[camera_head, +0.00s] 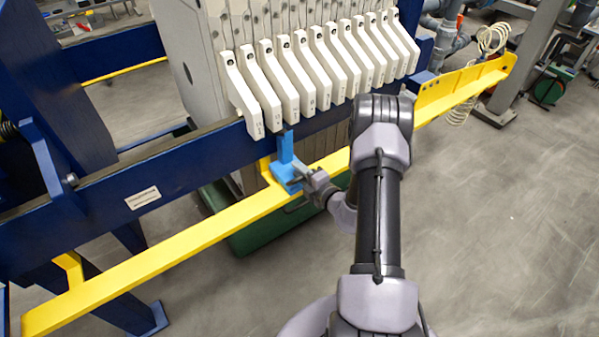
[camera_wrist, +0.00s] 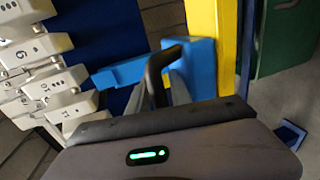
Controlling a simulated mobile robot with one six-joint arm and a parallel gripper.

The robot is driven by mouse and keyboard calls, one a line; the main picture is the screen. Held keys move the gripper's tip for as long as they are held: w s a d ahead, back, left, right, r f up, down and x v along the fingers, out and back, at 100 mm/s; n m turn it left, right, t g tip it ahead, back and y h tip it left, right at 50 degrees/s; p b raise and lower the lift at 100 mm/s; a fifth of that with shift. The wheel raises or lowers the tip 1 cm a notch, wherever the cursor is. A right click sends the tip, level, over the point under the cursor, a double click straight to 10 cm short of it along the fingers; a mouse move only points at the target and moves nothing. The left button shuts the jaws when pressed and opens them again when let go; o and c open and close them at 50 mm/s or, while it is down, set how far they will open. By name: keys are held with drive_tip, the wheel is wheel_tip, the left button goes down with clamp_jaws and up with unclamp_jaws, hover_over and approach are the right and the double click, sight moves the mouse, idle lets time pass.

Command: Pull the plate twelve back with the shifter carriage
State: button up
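The shifter carriage (camera_head: 284,174) is a blue block with an upright post, sitting on the yellow rail. Its post stands just below the lower ends of the leftmost white plate handles; I cannot tell whether it touches one. In the wrist view the blue carriage (camera_wrist: 198,62) has a black handle (camera_wrist: 155,75). My gripper (camera_head: 303,176) is at the carriage, and in the wrist view its fingers (camera_wrist: 158,92) lie close on both sides of the handle, apparently shut on it. The plates (camera_head: 307,75) hang in a row; their numbers are mostly too small or blurred to pick out plate twelve.
The yellow rail (camera_head: 185,241) runs along the press front, with clear length left of the carriage. A blue beam (camera_head: 95,205) lies behind it. A green tray (camera_head: 270,235) is below the rail. My arm crosses in front of the rail. Open floor lies at right.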

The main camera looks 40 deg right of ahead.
clamp_jaws()
idle(1.4)
